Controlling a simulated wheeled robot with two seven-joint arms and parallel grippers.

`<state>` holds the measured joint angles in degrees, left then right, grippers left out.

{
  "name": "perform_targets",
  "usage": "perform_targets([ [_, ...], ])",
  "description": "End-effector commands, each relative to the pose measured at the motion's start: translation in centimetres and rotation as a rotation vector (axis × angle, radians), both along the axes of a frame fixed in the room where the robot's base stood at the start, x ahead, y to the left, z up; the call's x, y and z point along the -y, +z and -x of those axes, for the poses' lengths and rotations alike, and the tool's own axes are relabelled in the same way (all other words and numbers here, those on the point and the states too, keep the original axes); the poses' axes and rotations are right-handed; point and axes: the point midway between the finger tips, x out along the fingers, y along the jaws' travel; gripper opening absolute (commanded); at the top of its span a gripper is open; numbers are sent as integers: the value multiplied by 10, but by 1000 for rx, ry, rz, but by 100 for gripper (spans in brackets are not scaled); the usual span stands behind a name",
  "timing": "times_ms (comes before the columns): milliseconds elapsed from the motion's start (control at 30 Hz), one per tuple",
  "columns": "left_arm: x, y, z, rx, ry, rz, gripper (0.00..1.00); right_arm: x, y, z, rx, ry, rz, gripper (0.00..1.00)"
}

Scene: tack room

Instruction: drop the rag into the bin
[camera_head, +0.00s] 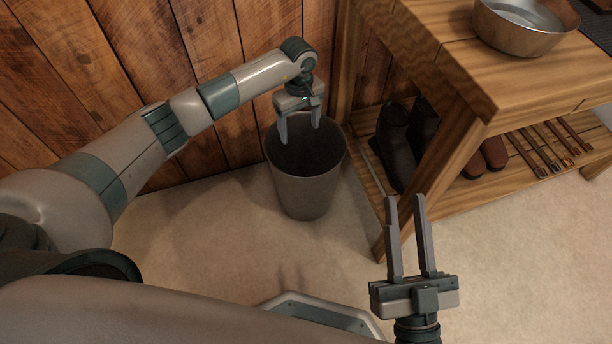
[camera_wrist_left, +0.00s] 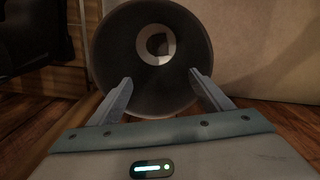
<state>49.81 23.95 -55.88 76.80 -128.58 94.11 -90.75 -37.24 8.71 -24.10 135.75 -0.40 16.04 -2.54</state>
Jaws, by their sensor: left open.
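The bin (camera_head: 307,195) is a dark grey, tapered round bin standing upright on the floor against the wooden wall. My left gripper (camera_head: 299,130) is open above the bin's mouth, pointing down, with nothing between its fingers. In the left wrist view the bin (camera_wrist_left: 108,50) lies directly beyond the open fingers. A pale, ring-like patch (camera_wrist_left: 150,32) with a darker middle shows inside the bin; I cannot tell if it is the rag. No rag is clearly seen elsewhere. My right gripper (camera_head: 405,197) is open and empty, to the right of the bin.
A wooden bench (camera_head: 465,85) stands right of the bin, its leg close by. A metal bowl (camera_head: 522,28) sits on top. Dark boots (camera_head: 393,140), brown shoes and several sticks rest on its lower shelf. The floor (camera_head: 215,225) left of the bin is clear.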

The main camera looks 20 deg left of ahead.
Motion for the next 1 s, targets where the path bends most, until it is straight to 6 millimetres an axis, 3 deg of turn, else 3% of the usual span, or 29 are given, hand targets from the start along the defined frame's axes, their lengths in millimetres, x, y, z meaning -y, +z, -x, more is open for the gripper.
perform_targets([
  [267, 0, 25, -1, 3, 0, -1, 73, 0, -10, -7, -66, 0, 25, 28],
  [800, 0, 129, -1, 4, 0, 0, 73, 4, -56, -24, -310, 6, 111, 28],
  [1000, 0, 158, -1, 1, 1, 0, 73, 6, -68, -26, -370, 6, 131, 28],
])
